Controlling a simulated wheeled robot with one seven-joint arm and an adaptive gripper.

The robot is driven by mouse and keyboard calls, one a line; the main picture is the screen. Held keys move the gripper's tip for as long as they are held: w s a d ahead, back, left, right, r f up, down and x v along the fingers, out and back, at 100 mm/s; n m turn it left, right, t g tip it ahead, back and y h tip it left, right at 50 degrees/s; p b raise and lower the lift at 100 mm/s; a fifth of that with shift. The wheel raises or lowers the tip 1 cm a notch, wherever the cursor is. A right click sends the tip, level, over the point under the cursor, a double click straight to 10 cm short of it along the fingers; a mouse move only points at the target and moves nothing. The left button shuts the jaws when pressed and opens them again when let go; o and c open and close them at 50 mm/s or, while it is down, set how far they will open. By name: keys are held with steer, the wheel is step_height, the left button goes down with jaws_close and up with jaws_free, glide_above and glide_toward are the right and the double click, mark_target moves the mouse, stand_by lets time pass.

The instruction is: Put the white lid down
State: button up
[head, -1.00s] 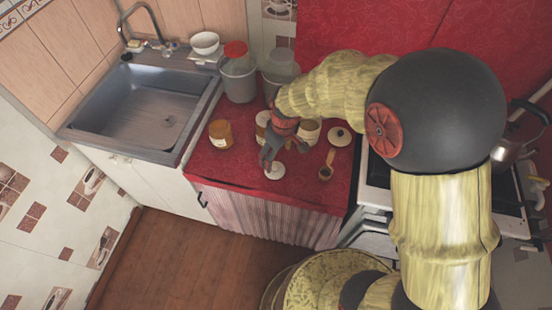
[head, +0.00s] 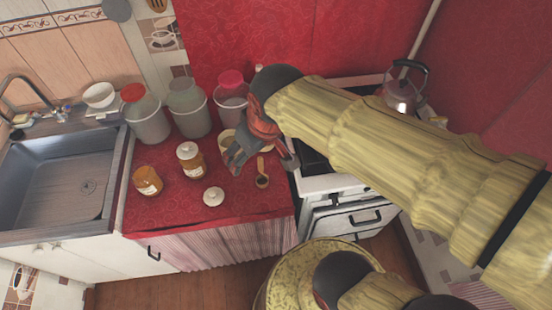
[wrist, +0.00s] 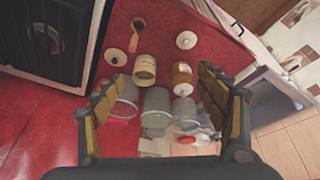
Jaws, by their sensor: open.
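The white lid (head: 213,197) lies on the red counter near its front edge, knob up. It also shows in the wrist view (wrist: 186,40), toward the top, apart from my fingers. My gripper (head: 235,160) is open above the counter, behind and to the right of the lid in the head view. In the wrist view its fingers (wrist: 160,78) are spread wide, with nothing held between them.
An amber jar (head: 148,181), a white-topped jar (head: 190,160) and a wooden spoon (head: 262,174) stand or lie nearby. A cream jar (wrist: 150,70) and another lid (wrist: 115,57) show below my gripper. Grey canisters (head: 188,108) line the back; the stove (head: 330,183) is right.

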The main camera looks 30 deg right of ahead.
steer(key=s+d+r+m+t, duration=0.1)
steer(key=s+d+r+m, duration=0.1)
steer(key=s, duration=0.4)
steer(key=shift+s+d+r+h, duration=0.3)
steer(key=shift+s+d+r, duration=0.05)
steer(key=shift+s+d, duration=0.05)
